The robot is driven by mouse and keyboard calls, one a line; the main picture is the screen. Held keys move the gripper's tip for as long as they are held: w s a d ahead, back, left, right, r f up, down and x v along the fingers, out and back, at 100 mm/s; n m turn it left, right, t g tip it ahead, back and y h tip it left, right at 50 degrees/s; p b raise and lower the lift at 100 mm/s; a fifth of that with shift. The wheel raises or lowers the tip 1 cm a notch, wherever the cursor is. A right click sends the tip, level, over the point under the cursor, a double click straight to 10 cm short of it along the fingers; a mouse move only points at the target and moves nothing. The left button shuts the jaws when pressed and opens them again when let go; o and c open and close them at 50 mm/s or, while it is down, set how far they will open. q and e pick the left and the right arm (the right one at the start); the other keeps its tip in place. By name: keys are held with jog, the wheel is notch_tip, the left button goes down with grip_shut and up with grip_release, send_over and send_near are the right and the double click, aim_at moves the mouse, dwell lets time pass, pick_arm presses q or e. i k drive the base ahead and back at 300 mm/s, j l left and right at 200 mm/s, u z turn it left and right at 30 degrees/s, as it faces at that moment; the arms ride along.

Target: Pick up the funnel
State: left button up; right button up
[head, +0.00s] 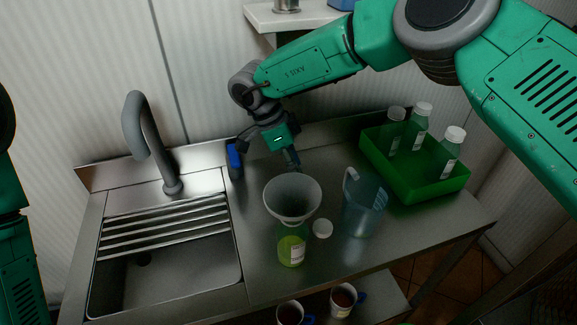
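The funnel (293,195) is a pale, translucent cone with its wide mouth upward. It sits on top of a clear bottle (291,247) of yellow-green liquid on the steel counter; its spout is hidden. My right gripper (290,157) points down behind the funnel, near the counter's back edge. A dark finger shows just above and behind the funnel's rim, apparently apart from it. The other finger is not clear, so its opening cannot be told. Part of my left arm shows at the left edge; its gripper is out of view.
A blue clear jug (364,205) and white cap (323,228) are right of the bottle. A green crate (428,183) holds three white-capped bottles. The sink (165,270) and tap (150,140) are left. A blue item (234,160) stands at the back. Mugs (343,299) sit below.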

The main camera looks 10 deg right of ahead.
aim_at(298, 185)
jog(key=k+j, duration=0.35)
jog(key=j, duration=0.15)
jog(key=k+j, duration=0.75)
jog(key=j, duration=0.25)
